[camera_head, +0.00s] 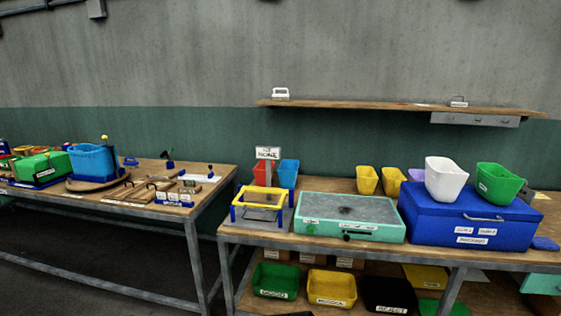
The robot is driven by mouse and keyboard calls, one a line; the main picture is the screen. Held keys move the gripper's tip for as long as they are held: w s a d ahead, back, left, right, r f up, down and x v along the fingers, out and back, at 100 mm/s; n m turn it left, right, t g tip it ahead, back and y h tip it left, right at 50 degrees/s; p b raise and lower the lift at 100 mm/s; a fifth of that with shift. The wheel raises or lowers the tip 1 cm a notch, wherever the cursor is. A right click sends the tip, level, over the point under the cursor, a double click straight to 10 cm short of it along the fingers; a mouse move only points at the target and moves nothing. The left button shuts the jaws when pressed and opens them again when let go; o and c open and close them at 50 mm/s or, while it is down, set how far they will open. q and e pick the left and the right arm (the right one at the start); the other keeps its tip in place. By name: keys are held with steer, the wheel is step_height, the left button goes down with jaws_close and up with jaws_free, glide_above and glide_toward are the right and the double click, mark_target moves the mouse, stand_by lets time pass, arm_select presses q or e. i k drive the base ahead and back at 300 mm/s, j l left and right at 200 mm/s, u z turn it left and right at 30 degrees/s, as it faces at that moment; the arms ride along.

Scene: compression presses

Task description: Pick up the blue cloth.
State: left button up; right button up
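A small flat blue item (545,243), which looks like the blue cloth, lies on the right workbench (380,245) near its right end. It is just right of the large blue box (470,217), apart from or barely touching it; I cannot tell which. It is too small to make out folds. Neither of my grippers shows in the head view.
A white bin (445,178) and a green bin (498,183) stand on the blue box. Left of it are a teal case (350,217) and a yellow-framed press (259,205). Labelled bins (332,287) sit below. Another cluttered bench (120,195) stands left, across a gap.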

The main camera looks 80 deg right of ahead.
mark_target(542, 243)
steer(key=z, duration=4.15)
